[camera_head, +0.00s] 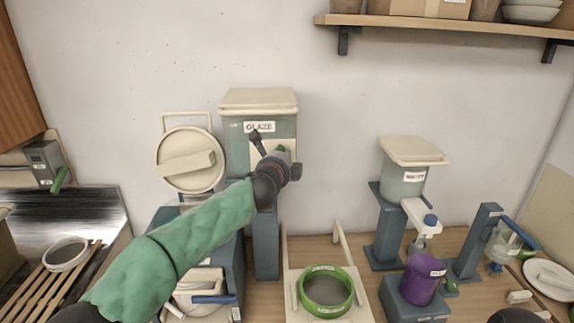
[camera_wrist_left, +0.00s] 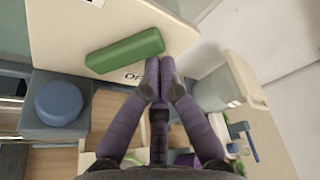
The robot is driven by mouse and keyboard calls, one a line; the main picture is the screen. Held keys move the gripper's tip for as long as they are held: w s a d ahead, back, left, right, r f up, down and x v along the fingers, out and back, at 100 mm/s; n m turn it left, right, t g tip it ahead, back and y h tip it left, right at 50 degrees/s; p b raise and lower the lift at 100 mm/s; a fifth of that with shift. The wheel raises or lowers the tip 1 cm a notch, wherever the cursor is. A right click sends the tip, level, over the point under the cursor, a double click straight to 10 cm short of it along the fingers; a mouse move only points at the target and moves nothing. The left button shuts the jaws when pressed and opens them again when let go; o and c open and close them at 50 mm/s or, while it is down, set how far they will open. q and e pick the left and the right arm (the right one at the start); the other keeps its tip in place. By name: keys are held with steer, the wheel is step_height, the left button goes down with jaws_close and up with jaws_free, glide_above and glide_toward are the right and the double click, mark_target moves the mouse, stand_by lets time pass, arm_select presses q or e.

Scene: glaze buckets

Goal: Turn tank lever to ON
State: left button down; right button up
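The glaze tank (camera_head: 237,133), pale-lidded with a GLAZE label, stands against the back wall. Its green lever (camera_wrist_left: 125,51) lies on a cream plate in the left wrist view, just above a partly hidden label reading "OF". In the head view only a bit of the lever (camera_head: 281,149) shows behind my left gripper. My left gripper (camera_wrist_left: 159,68) has its fingertips together, right beside the lever's right end, with nothing seen between them. I cannot tell whether they touch the lever. The ON marking is not readable.
A second, smaller tank (camera_head: 403,184) stands to the right. A green-rimmed sieve (camera_head: 326,307) is in front, with a purple cup (camera_head: 420,281) to its right. A round-lidded bucket (camera_head: 187,155) is left of the glaze tank. A wall shelf (camera_head: 450,25) hangs above right.

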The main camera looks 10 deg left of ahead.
arm_select(q)
steer(key=shift+s+a+r+b, duration=0.1)
steer(key=shift+a+r+b, duration=0.3)
steer(key=shift+b, duration=0.65)
steer(key=shift+s+a+r+n+b, duration=0.1)
steer(key=shift+a+r+n+b, duration=0.25)
steer(key=shift+n+b, duration=0.3)
steer(key=shift+a, duration=0.2)
